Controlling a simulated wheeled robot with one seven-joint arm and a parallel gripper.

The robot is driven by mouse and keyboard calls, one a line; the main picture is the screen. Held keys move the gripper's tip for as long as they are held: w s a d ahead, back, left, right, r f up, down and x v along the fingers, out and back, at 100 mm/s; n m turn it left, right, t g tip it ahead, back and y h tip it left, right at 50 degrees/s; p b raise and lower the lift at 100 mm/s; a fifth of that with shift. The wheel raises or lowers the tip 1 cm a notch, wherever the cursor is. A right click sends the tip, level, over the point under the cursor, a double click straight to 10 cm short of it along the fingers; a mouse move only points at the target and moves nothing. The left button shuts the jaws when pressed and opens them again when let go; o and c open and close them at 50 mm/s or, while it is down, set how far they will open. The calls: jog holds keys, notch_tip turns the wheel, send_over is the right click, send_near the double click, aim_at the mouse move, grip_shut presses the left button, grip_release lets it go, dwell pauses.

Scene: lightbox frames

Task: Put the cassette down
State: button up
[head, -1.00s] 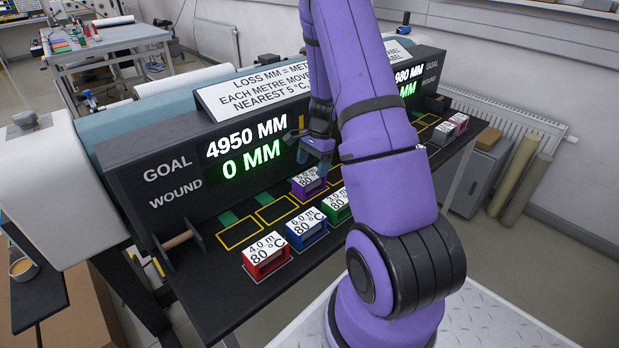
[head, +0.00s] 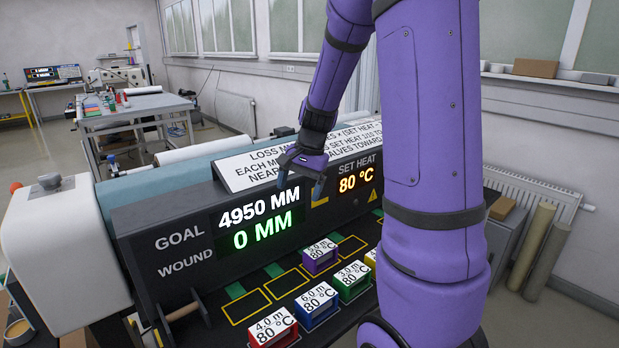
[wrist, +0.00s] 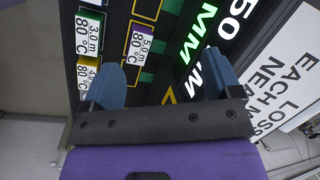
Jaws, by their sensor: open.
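The purple cassette (head: 320,258), labelled 5.0 m 80 °C, stands upright on the dark shelf in the row of yellow-outlined slots, below the display panel. It also shows in the wrist view (wrist: 138,47), where a yellow outline shows around it. My gripper (head: 301,182) is open and empty, above and apart from the purple cassette, in front of the panel. In the wrist view my two blue fingertips (wrist: 170,78) are spread wide with nothing between them.
Red (head: 272,331), blue (head: 317,306) and green (head: 351,282) cassettes stand in the front row. Yellow-outlined slots (head: 246,307) to the left of the purple cassette are empty. The panel (head: 165,262) reads goal 4950 MM, wound 0 MM, set heat 80 °C. My arm hides the shelf's right part.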

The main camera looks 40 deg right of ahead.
jog(key=s+a+r+n+t, duration=0.1)
jog(key=s+a+r+n, duration=0.5)
jog(key=s+a+r, duration=0.3)
jog(key=s+a+r+n+t+h, duration=0.1)
jog(key=s+a+r+n, duration=0.1)
jog(key=s, duration=0.3)
jog(key=s+a+r+n+t+h, duration=0.1)
jog(key=s+a+r+n, duration=0.2)
jog(key=s, duration=0.3)
jog(key=shift+s+a+r+n+t, duration=0.2)
jog(key=shift+a+n+t, duration=0.2)
jog(key=shift+a+n, duration=0.4)
